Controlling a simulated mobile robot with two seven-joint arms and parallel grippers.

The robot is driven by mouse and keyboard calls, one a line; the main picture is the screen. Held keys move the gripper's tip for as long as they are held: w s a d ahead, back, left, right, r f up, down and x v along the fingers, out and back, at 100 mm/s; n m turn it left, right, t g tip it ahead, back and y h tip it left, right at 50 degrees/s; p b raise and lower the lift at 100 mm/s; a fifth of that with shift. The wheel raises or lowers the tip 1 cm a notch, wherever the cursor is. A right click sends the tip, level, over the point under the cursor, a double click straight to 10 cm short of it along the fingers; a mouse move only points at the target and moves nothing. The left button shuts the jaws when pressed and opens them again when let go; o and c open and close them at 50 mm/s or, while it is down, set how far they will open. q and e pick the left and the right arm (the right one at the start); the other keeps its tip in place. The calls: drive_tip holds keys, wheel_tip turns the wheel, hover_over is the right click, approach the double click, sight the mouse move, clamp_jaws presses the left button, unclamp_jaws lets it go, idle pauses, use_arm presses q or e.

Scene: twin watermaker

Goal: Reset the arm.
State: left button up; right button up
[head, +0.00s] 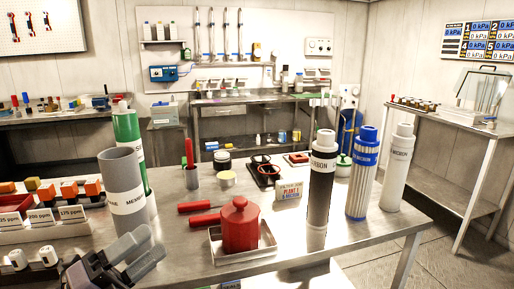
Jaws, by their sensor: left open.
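My left gripper (141,250) is at the lower left of the head view, open and empty, over the front of the steel table (345,245). It is just in front of a grey open-topped tube (122,180) in the picture; I cannot tell whether they touch. My right gripper is not in view.
Black (321,190), blue (361,185) and white (397,165) cartridges stand at the right. A green cylinder (128,135) and a sample rack (45,227) are left.

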use_arm(q)
drive_tip(key=s+a+f+n+t+y+p, duration=0.1)
drive_tip(key=s+a+f+n+y+p, duration=0.1)
drive_tip(key=f+n+y, duration=0.55)
drive_tip(key=s+a+f+n+t+y+p, duration=0.1)
drive_tip(key=s+a+f+n+y+p, duration=0.3)
drive_tip(key=f+n, duration=0.7)
drive_tip(key=s+d+f+n+g+y, duration=0.2)
drive_tip(key=s+d+f+n+g, duration=0.2)
drive_tip(key=s+f+n, duration=0.5)
drive_tip(key=shift+s+d+f+g+y+b, duration=0.25)
drive_tip(key=shift+s+d+g+y+b, duration=0.1)
drive_tip(key=shift+s+g, duration=0.65)
